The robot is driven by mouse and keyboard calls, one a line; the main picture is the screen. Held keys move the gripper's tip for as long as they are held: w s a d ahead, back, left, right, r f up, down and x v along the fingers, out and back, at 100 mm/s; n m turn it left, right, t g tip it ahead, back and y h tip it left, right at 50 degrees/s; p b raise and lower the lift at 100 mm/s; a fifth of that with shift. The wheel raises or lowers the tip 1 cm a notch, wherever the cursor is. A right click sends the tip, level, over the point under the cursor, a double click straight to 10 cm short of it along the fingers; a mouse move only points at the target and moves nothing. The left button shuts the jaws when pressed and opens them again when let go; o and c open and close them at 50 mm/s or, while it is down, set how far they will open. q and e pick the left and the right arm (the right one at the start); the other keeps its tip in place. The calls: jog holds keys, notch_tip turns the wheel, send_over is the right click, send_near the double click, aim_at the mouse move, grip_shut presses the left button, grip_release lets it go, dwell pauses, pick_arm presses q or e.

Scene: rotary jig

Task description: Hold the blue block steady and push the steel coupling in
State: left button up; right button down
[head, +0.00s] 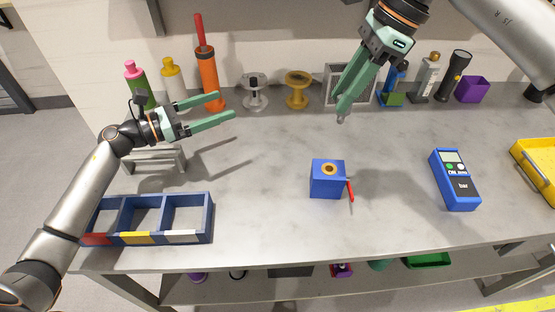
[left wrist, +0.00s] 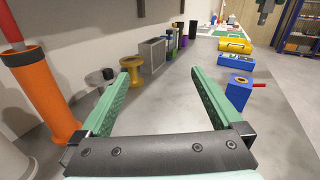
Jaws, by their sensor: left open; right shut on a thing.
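The blue block (head: 327,180) stands on the grey bench, with a brass-coloured ring around a dark hole on top and a red lever at its right side. The block also shows at the right in the left wrist view (left wrist: 238,95). My left gripper (head: 228,106) is open and empty, to the left of the block and farther back. My right gripper (head: 343,112) is shut on the small steel coupling (head: 340,119), whose tip shows below the fingertips. It is held above the bench, behind the block and apart from it.
A three-part blue tray (head: 211,222) lies at the front left. A blue meter (head: 454,180) and a yellow bin (head: 537,165) are at the right. Bottles, an orange cylinder (head: 210,80), spools and a purple box (head: 472,90) line the back. The bench around the block is clear.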

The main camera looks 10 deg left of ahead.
pick_arm(q)
jog(key=d+r+m+g+h, duration=0.2)
jog(key=d+m+g, duration=0.25)
jog(key=d, duration=0.45)
jog(key=m+g+y, duration=0.2)
jog(key=m+g, duration=0.1)
jog(key=g, duration=0.3)
send_near(327, 177)
jog(key=shift+w+a+f, duration=0.4)
jog(key=shift+w+f, duration=0.05)
jog(key=shift+f, duration=0.15)
jog(key=shift+w+a+f, duration=0.4)
jog(key=shift+w+f, duration=0.05)
jog(key=shift+f, duration=0.15)
jog(key=x, duration=1.2)
jog(key=shift+r, duration=0.1)
grip_shut()
pick_arm(e)
jog(key=shift+m+t, duration=0.3)
jog(key=shift+m, duration=0.5)
jog(key=shift+f, duration=3.2)
